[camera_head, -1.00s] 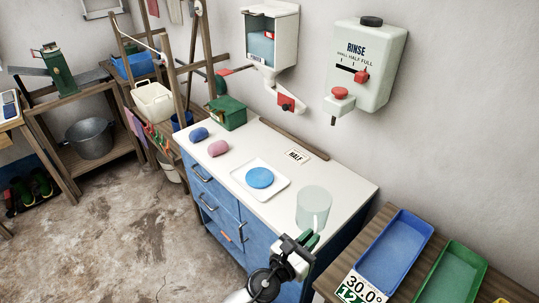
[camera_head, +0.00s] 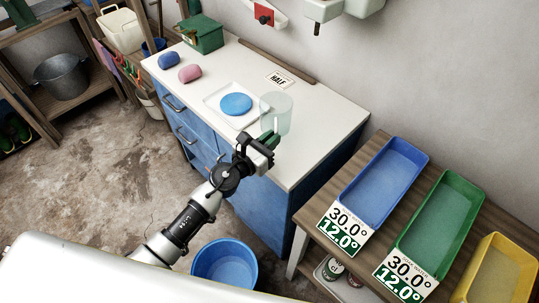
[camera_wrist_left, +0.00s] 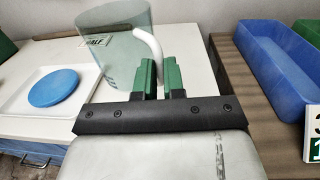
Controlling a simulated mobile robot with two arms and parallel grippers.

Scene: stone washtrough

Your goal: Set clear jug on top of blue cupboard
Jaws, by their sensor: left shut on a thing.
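The clear jug (camera_head: 277,112) is upright at the right part of the blue cupboard (camera_head: 262,212), over its white top. My left gripper (camera_head: 266,142) is shut on the jug's handle at the front side. In the left wrist view, the pale handle (camera_wrist_left: 147,45) runs down between the green fingers (camera_wrist_left: 158,75), and the jug (camera_wrist_left: 112,45) stands to their left. The jug's lower edge is partly hidden by the gripper, so I cannot tell whether it touches the top. My right gripper is not in view.
A white tray with a blue disc (camera_head: 236,104) lies left of the jug. A HALF card (camera_head: 280,79), two soap-like blocks and a green box (camera_head: 203,36) are farther back. Blue (camera_head: 385,185), green and yellow trays fill the right table. A blue bucket (camera_head: 225,263) stands on the floor.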

